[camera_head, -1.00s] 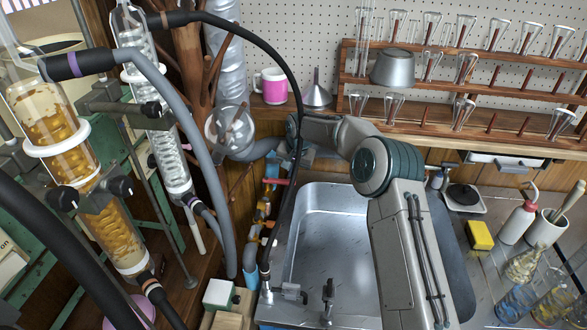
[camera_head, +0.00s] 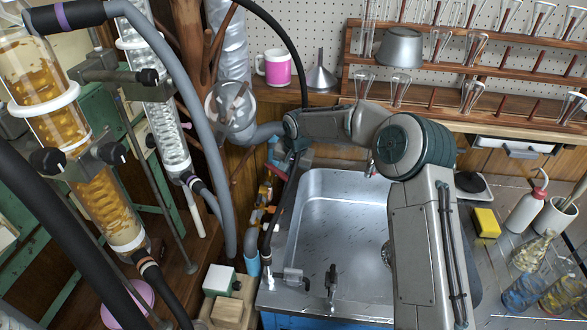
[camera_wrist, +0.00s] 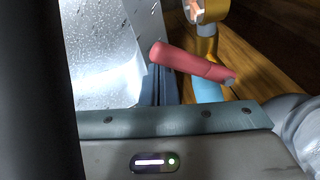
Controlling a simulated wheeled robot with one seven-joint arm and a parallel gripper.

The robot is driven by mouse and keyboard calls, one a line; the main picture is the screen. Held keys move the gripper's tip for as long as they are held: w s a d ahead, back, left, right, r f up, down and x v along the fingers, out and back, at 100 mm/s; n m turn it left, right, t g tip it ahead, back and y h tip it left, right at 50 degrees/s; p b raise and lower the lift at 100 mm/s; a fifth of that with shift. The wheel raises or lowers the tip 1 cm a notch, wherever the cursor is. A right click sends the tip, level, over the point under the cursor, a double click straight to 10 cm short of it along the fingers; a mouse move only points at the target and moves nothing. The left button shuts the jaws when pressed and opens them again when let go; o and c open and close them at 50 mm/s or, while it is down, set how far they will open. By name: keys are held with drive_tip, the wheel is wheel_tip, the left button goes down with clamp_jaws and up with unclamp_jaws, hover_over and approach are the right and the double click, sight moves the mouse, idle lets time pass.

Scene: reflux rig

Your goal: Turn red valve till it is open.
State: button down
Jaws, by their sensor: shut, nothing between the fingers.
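The red valve handle (camera_wrist: 195,63) is a rounded red lever in the wrist view, slanting from upper left down to the right, beside a brass pipe fitting (camera_wrist: 206,42). In the head view the red handle (camera_head: 265,194) shows small and partly hidden, left of the sink. My gripper (camera_wrist: 156,78) is shut and empty, its narrow fingers next to the lever's free end. I cannot tell whether they touch it. In the head view my gripper is mostly hidden beside the pipework.
The metal sink (camera_head: 325,225) lies right of the pipes, with taps (camera_head: 331,282) at its front edge. A grey hose (camera_head: 205,130) and glass condensers (camera_head: 165,125) crowd the left. A wooden block (camera_head: 228,312) stands near the front.

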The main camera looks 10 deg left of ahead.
drive_tip(key=shift+s+a+b, duration=1.5)
drive_tip(key=shift+s+a, duration=1.05)
drive_tip(key=r+p, duration=0.2)
drive_tip(key=r, duration=0.1)
drive_tip(key=d+r, duration=0.1)
drive_tip(key=shift+w+d+r+p, duration=0.1)
drive_tip(key=shift+w+r+p, duration=0.15)
drive_tip(key=shift+p, duration=0.15)
